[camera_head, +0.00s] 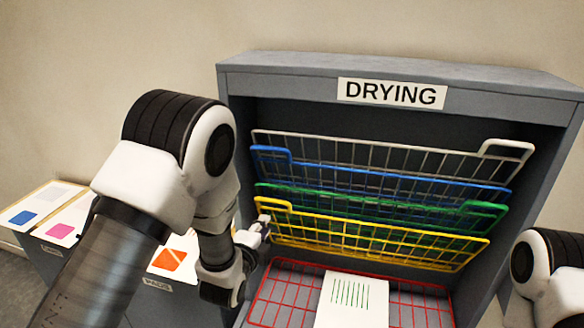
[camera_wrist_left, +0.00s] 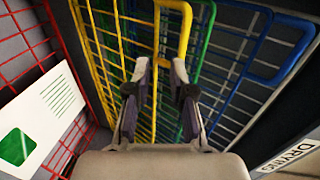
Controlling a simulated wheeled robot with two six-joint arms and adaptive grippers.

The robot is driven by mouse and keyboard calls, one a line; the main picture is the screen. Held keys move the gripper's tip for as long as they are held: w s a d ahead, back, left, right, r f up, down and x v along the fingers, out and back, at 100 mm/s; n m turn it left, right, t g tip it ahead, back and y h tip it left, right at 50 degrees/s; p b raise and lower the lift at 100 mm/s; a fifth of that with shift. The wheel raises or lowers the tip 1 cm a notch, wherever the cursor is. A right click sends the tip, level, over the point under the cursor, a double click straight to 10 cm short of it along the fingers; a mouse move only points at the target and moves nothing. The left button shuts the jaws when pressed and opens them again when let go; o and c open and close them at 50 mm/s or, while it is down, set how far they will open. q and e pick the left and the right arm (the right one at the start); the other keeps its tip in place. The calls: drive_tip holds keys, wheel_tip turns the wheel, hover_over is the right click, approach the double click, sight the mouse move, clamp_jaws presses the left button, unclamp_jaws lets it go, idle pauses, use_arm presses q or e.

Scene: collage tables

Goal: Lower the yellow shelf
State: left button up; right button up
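The yellow wire shelf (camera_head: 370,243) is tilted up in the drying rack, just above the lowered red shelf. It also shows in the left wrist view (camera_wrist_left: 98,70), with its handle loop (camera_wrist_left: 187,30) at the top middle. My left gripper (camera_head: 265,226) is at the left end of the yellow shelf, beside its handle. In the left wrist view the two fingers (camera_wrist_left: 160,75) stand apart, with the handle loop at or just beyond their tips. I cannot tell whether they touch it. My right gripper is out of view; only part of that arm shows at the right edge.
Green (camera_head: 480,208), blue (camera_head: 505,193) and white (camera_head: 525,148) shelves are tilted up above the yellow one. The red shelf (camera_head: 270,300) lies lowered and holds a card (camera_head: 352,300). The grey cabinet walls (camera_head: 545,180) enclose them. Trays with coloured cards stand at the left.

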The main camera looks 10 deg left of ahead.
sight(272, 202)
use_arm(q)
drive_tip(key=w, duration=0.2)
drive_tip(key=w+r+p, duration=0.1)
drive_tip(key=w, duration=0.2)
drive_tip(key=w+p, duration=0.1)
drive_tip(key=w, duration=0.1)
drive_tip(key=shift+w+r, duration=0.35)
drive_tip(key=shift+r, duration=0.05)
drive_tip(key=shift+f, duration=0.1)
clamp_jaws()
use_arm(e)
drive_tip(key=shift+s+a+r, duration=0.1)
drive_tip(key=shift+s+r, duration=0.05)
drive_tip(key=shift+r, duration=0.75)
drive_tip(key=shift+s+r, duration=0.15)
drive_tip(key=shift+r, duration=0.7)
